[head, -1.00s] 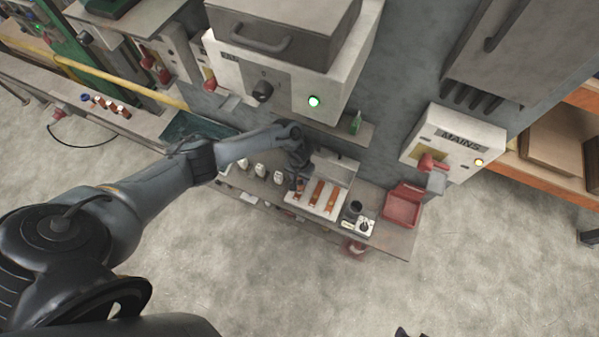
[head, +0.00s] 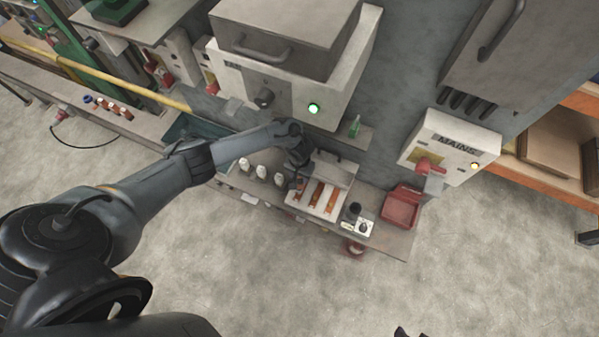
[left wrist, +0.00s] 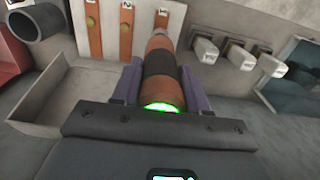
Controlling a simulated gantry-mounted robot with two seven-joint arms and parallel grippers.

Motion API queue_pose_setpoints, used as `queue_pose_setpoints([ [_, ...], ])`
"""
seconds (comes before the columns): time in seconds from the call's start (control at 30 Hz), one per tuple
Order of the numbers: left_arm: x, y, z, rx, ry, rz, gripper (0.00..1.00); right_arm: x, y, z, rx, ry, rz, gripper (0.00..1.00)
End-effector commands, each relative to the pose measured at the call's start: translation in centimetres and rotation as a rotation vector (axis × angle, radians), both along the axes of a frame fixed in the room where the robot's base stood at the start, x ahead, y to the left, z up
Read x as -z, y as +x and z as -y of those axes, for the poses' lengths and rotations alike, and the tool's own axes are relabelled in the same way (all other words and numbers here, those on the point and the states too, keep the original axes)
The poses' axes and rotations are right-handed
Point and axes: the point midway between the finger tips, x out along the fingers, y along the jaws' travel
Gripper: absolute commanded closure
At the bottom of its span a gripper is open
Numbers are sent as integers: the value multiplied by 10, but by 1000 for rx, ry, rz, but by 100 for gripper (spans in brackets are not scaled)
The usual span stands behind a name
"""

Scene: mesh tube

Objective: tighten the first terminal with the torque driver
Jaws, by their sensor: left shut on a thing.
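In the left wrist view, brass bolts show on the left bar (left wrist: 92,20) and the middle bar (left wrist: 127,26). My left gripper (head: 298,184) is over the block's left end in the head view. In the left wrist view the gripper (left wrist: 155,85) is shut on the torque driver (left wrist: 160,66), orange and black with a lit green ring. The driver lines up with the right-hand bar (left wrist: 161,17); its tip and any contact are hidden. My right gripper is not recognisable.
Several pale fuse-like blocks (head: 262,171) stand left of the block. A black cup (head: 353,210), a white dial unit (head: 365,227) and a red bin (head: 402,207) are to the right. A cabinet (head: 290,85) with a green lamp overhangs behind. The floor in front is clear.

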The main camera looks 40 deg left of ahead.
Motion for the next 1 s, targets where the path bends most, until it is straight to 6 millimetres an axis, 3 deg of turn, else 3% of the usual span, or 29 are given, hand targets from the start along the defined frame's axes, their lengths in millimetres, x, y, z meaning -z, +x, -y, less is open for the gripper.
queue_pose_setpoints([
  [0.5,-26,1,0,0,-1,3,93,0,0,2,-7,-11,0,57],
  [1.0,-28,1,0,0,-1,3,93,0,0,1,-3,-4,-1,57],
])
